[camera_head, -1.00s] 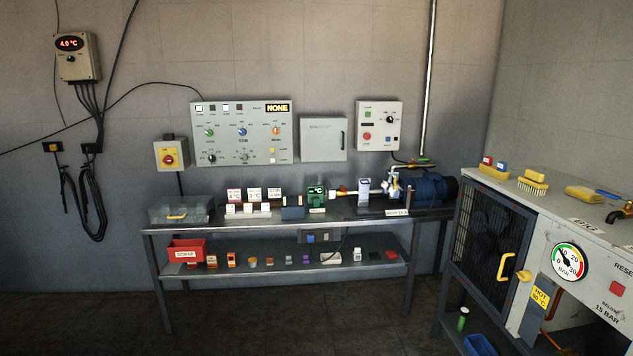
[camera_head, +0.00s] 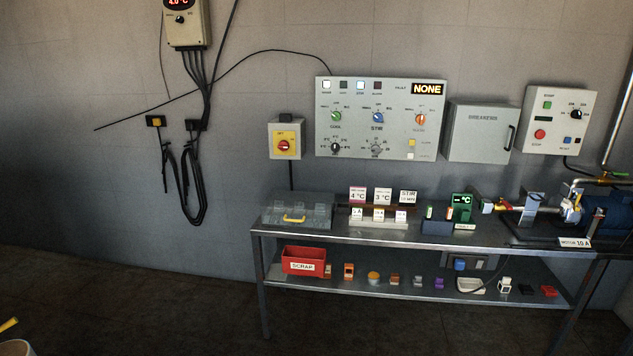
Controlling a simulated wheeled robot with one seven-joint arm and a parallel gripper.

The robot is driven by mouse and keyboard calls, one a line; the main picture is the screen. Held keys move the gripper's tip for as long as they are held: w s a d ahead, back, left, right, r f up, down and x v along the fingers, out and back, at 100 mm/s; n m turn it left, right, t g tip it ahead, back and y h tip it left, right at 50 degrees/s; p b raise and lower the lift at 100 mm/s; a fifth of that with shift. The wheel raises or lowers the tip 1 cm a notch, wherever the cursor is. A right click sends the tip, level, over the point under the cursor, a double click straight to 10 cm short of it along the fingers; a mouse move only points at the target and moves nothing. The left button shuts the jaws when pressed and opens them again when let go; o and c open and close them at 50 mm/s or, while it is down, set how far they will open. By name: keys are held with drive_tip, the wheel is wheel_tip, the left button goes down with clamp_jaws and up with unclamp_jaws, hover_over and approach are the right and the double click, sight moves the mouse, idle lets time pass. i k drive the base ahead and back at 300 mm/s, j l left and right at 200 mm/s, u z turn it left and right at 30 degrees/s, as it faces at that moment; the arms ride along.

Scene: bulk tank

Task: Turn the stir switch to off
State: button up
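The stir switch (camera_head: 377,117) is a blue knob in the middle of the upper row on the grey control panel (camera_head: 321,135), with the label STIR under it. Which way its pointer faces is too small to tell. A green knob (camera_head: 336,116) sits to its left and an orange knob (camera_head: 421,119) to its right. Two indicator lamps along the panel's top look lit, one of them above the stir knob. My gripper is not in view.
A metal bench (camera_head: 345,236) stands below the panel, with labelled cards, a clear-lidded box (camera_head: 297,216) and a pump on it. A red scrap bin (camera_head: 303,261) is on its lower shelf. A yellow-red isolator (camera_head: 285,145) hangs left of the panel.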

sight(378, 117)
drive_tip(key=i+u, duration=0.1)
drive_tip(key=i, duration=1.85)
drive_tip(key=j, duration=0.05)
